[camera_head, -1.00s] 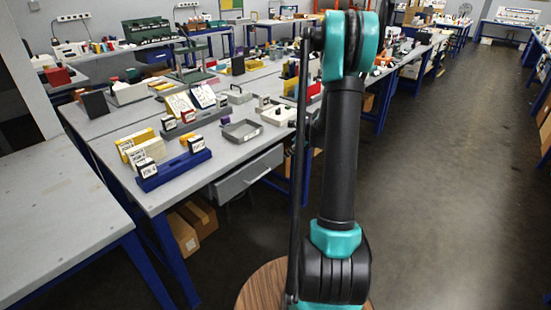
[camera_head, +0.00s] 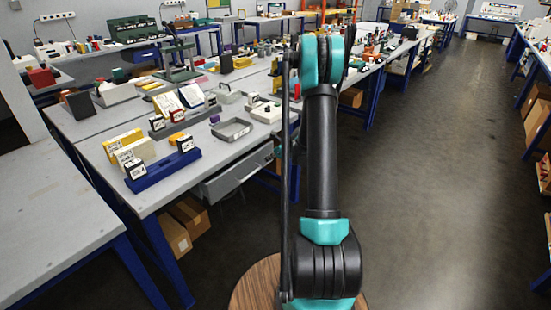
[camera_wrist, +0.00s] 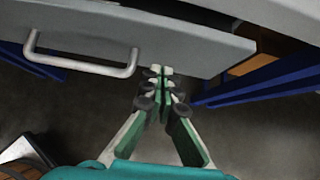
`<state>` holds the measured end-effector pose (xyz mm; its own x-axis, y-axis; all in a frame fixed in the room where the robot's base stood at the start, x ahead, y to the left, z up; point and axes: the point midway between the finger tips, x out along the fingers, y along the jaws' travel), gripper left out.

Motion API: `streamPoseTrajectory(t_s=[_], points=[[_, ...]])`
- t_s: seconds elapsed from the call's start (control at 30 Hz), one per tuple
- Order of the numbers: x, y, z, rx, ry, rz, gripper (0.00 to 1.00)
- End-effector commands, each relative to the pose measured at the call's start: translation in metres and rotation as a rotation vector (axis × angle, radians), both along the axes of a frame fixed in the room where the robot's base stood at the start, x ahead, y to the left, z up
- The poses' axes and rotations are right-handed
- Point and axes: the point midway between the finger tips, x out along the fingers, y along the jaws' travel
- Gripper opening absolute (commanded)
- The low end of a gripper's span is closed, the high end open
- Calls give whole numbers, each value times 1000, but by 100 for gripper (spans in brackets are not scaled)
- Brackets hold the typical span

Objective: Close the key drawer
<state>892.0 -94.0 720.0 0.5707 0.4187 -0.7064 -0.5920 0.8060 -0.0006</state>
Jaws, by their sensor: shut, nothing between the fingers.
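The key drawer (camera_head: 243,172) is a grey drawer under the front edge of the workbench, and it sticks out from under the top. In the wrist view its front panel (camera_wrist: 165,42) shows close, with a metal bar handle (camera_wrist: 80,63) on its left part. My gripper (camera_wrist: 160,72) is shut and empty, with its fingertips at the lower edge of the drawer front, right of the handle. Whether the fingertips touch the panel I cannot tell.
The workbench top (camera_head: 215,155) holds a blue rack (camera_head: 163,172), a grey tray (camera_head: 231,129) and several small boxes. Cardboard boxes (camera_head: 173,234) stand beneath it. Blue table legs (camera_wrist: 250,88) show right of my gripper. The aisle floor at the right is clear.

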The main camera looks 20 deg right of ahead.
Motion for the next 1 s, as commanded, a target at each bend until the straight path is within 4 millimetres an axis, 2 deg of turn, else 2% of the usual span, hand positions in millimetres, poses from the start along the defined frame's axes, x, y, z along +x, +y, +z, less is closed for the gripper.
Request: streamPoseTrajectory(t_s=[0.2,0.67,1.0], points=[[16,12,0,-1,1,1,0],[21,15,0,0,1,1,0],[60,45,0,-1,1,1,0]])
